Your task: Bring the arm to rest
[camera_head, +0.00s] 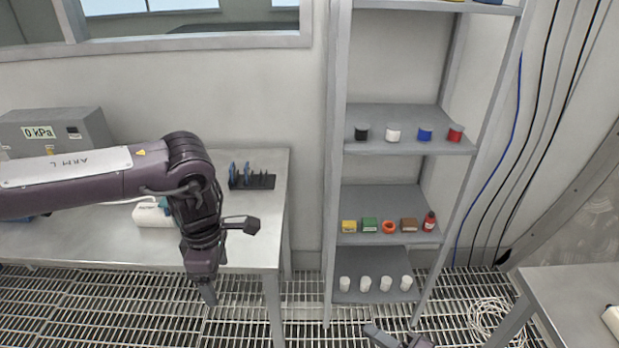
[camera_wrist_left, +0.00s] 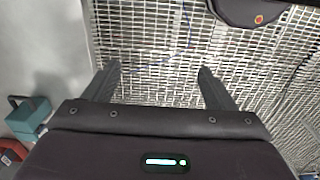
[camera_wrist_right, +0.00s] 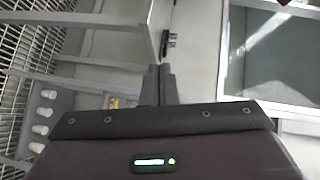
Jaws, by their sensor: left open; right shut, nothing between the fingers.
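My left arm, labelled "ARM L", reaches in from the left in the head view and bends downward in front of the steel table (camera_head: 262,245). My left gripper (camera_head: 208,292) points down over the grated floor (camera_head: 300,295). In the left wrist view its two fingers (camera_wrist_left: 157,78) stand wide apart with only grating between them. My right gripper (camera_head: 385,338) just enters the bottom edge of the head view. In the right wrist view its fingers (camera_wrist_right: 158,82) are together, with nothing between them.
A grey shelf rack (camera_head: 390,258) holds jars, coloured boxes, a red bottle and white cups. On the table are a pressure box (camera_head: 60,128) reading 0 kPa and a dark tool stand (camera_head: 252,181). Another table (camera_head: 575,300) is at right, beside coiled cable (camera_head: 490,318).

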